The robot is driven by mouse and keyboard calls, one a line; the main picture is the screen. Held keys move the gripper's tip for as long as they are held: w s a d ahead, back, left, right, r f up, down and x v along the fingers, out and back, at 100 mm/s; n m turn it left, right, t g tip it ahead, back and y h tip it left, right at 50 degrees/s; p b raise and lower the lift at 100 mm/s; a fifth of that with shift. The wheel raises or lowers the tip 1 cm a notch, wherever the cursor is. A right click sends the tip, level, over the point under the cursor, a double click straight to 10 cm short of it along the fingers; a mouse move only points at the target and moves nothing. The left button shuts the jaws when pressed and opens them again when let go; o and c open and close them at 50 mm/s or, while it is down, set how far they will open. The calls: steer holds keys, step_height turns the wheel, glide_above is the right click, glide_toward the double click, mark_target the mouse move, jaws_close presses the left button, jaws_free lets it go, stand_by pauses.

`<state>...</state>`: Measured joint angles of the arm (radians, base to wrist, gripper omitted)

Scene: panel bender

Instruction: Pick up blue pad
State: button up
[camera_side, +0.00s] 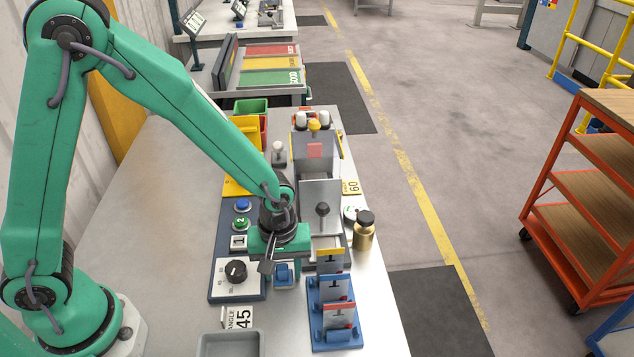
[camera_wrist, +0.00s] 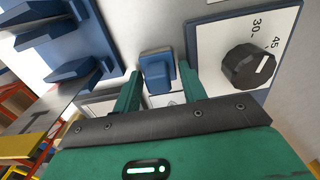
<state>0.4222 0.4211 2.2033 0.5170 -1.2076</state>
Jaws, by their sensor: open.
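The blue pad (camera_side: 283,271) is a small blue block on a light base at the front of the bench, right of the dial panel. In the wrist view the blue pad (camera_wrist: 157,72) shows just beyond and between the two green fingers. My gripper (camera_side: 281,255) is over the pad and partly hides its far side. In the wrist view my gripper (camera_wrist: 159,80) is open, with one finger toward each side of the pad. A small gap shows beside the fingers. I cannot tell whether the fingertips are level with the pad.
The black dial (camera_side: 236,271) on its panel stands close left of the pad. A blue rack (camera_side: 335,333) with upright plates stands close right. A brass bottle (camera_side: 364,231) stands behind right.

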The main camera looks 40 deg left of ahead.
mark_target(281, 267)
steer(key=c, duration=0.6)
steer(key=shift+r, duration=0.15)
steer(key=shift+r, duration=0.75)
steer(key=r, duration=0.3)
steer(key=shift+s+d, duration=0.25)
steer(key=shift+s, duration=0.05)
steer(key=s+d+r, duration=0.2)
steer(key=s, duration=0.1)
steer(key=s+d+r, duration=0.2)
steer(key=s, duration=0.1)
steer(key=s+d+r, duration=0.2)
steer(key=s, duration=0.1)
steer(key=shift+d+r, duration=0.1)
steer(key=shift+r, duration=0.05)
